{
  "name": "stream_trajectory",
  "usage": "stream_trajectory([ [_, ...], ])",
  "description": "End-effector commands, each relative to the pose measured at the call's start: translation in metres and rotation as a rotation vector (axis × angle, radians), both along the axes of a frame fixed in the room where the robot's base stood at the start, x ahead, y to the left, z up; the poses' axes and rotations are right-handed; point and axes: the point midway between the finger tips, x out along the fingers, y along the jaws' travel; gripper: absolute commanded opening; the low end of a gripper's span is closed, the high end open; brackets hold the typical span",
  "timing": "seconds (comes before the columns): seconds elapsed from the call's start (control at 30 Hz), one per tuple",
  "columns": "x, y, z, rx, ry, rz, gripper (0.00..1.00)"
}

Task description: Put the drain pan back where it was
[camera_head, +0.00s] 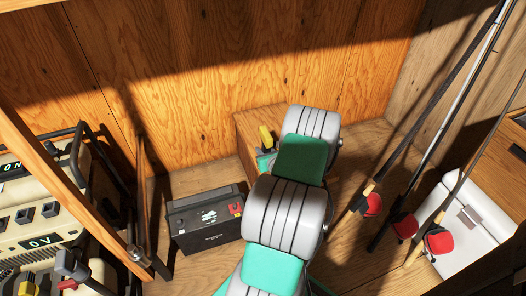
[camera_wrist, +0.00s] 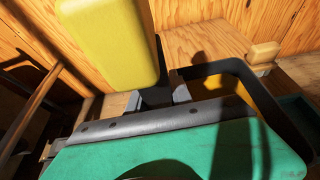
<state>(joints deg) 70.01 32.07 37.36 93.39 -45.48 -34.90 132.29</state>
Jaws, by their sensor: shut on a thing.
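My gripper (camera_head: 265,140) is at the far end of my arm, low in front of a wooden block, with my arm hiding much of it in the head view. In the head view I cannot make the pan out.
A wooden block (camera_head: 248,133) stands against the back wall. A black battery (camera_head: 205,222) stands left of my arm. A beige power unit (camera_head: 35,200) is at far left. Fishing rods (camera_head: 440,100) lean at right, by a white cooler (camera_head: 470,235). Some floor between is bare.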

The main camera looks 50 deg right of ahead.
Motion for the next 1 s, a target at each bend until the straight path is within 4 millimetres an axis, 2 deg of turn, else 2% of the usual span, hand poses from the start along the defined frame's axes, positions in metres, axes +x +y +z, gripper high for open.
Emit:
stream_trajectory([
  [0.1, 0.000, -0.001, -0.018, -0.003, -0.002, -0.001, 0.00],
  [0.53, 0.000, -0.001, -0.022, -0.004, -0.002, 0.000, 0.00],
  [0.57, -0.001, 0.001, -0.025, 0.003, 0.001, -0.001, 0.27],
  [0.8, -0.001, 0.001, -0.025, 0.003, 0.001, -0.001, 0.47],
  [1.0, -0.001, 0.001, -0.025, 0.002, 0.001, 0.001, 0.48],
])
